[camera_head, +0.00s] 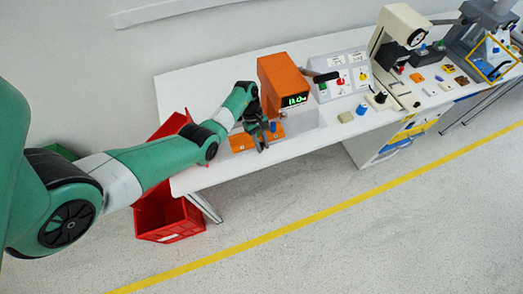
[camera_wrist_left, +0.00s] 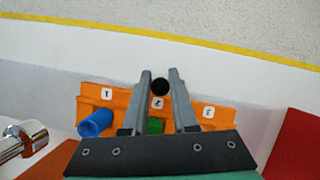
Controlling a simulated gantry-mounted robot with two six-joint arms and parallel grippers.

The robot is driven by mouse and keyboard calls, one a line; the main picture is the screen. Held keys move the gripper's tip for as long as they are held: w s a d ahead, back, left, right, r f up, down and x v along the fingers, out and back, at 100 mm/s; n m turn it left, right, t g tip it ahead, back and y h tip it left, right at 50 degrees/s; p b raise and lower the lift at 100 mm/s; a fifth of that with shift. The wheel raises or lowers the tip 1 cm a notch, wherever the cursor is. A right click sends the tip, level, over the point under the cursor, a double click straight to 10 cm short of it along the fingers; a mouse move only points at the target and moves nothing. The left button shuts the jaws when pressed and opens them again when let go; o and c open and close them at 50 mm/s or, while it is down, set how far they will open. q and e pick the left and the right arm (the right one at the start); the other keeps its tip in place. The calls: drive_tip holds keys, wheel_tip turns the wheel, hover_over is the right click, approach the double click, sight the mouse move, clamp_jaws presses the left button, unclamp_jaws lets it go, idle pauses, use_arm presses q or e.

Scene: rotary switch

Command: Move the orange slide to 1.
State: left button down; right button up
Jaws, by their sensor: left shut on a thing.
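The orange slide panel (camera_head: 240,142) lies on the white table in front of an orange box. In the left wrist view the panel (camera_wrist_left: 217,124) carries three white labels; the left one (camera_wrist_left: 107,94) looks like 1, and the others are hard to read. My left gripper (camera_head: 263,148) is over the panel, and in the wrist view its fingers (camera_wrist_left: 161,82) are shut on a round black knob (camera_wrist_left: 160,86) near the middle label. A green piece (camera_wrist_left: 155,125) shows between the fingers. A blue cylinder (camera_wrist_left: 96,123) stands at the panel's left. My right gripper is not in view.
The orange box (camera_head: 283,80) with a green display stands behind the panel. A grey button console (camera_head: 340,65) and other devices fill the table to the right. A red crate (camera_head: 168,222) is at the table's left end. The table's front edge is close.

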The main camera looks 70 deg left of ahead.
use_arm(q)
drive_tip(key=shift+s, duration=0.1)
drive_tip(key=c, duration=0.7)
unclamp_jaws()
drive_tip(key=shift+r, duration=0.1)
drive_tip(key=p+v, duration=0.3)
drive_tip(key=v, duration=0.8)
drive_tip(key=shift+a+r, duration=0.2)
drive_tip(key=shift+s, duration=0.1)
